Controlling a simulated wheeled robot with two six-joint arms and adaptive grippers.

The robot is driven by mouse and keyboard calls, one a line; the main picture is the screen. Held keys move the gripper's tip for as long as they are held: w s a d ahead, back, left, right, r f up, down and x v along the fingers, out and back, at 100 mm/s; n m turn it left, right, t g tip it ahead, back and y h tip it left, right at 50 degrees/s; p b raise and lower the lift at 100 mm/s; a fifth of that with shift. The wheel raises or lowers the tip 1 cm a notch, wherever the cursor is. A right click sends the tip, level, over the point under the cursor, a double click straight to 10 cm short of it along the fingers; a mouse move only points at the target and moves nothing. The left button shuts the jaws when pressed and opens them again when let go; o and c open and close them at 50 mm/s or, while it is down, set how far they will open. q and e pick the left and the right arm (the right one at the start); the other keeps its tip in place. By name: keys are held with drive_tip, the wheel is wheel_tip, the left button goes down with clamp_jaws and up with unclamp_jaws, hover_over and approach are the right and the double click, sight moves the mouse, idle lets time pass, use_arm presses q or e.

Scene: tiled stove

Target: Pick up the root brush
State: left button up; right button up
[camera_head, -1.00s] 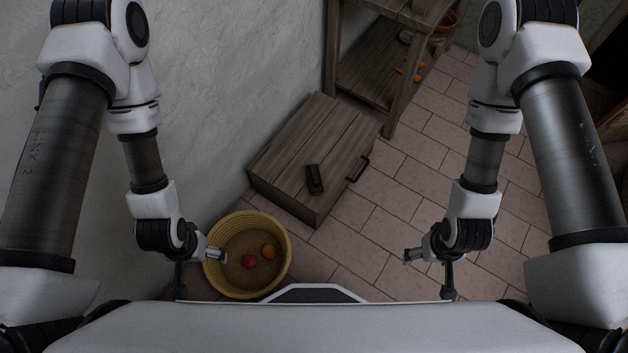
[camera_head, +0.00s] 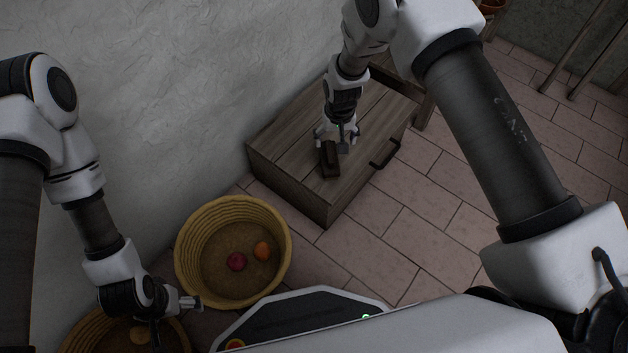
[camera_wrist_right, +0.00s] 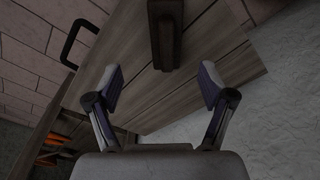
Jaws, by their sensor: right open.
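The root brush (camera_head: 330,160) is a small dark brown block lying on top of the wooden chest (camera_head: 290,153). In the right wrist view the brush (camera_wrist_right: 165,32) is at the top centre, beyond the fingertips and between their lines. My right gripper (camera_head: 338,136) is over the chest at the far end of the brush. In the right wrist view its two fingers (camera_wrist_right: 160,82) are spread apart with nothing between them. My left gripper (camera_head: 190,303) is at the lower left near the baskets, and its jaws are too small to judge.
A woven basket (camera_head: 184,262) with a red and an orange round item stands left of the chest. A second basket (camera_head: 85,335) is partly hidden at the lower left. The chest has a dark handle (camera_head: 385,153). The tiled floor (camera_head: 440,225) to the right is clear.

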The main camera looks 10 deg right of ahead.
sight(330, 151)
drive_tip(key=f+b, duration=0.2)
drive_tip(key=f, duration=0.1)
drive_tip(key=shift+w+a+f, duration=0.15)
drive_tip(key=shift+w+f, duration=0.1)
drive_tip(key=shift+w, duration=0.1)
drive_tip(key=f+b, duration=0.2)
drive_tip(key=f, duration=0.1)
drive_tip(key=w+f+b, duration=0.1)
drive_tip(key=f+b, duration=0.1)
drive_tip(key=f, duration=0.2)
drive_tip(key=shift+w+a+f, duration=0.2)
use_arm(q)
wheel_tip(330, 151, down, 9)
use_arm(e)
drive_tip(key=shift+r, duration=0.2)
drive_tip(key=c, duration=1.4)
use_arm(q)
drive_tip(key=shift+r, duration=0.15)
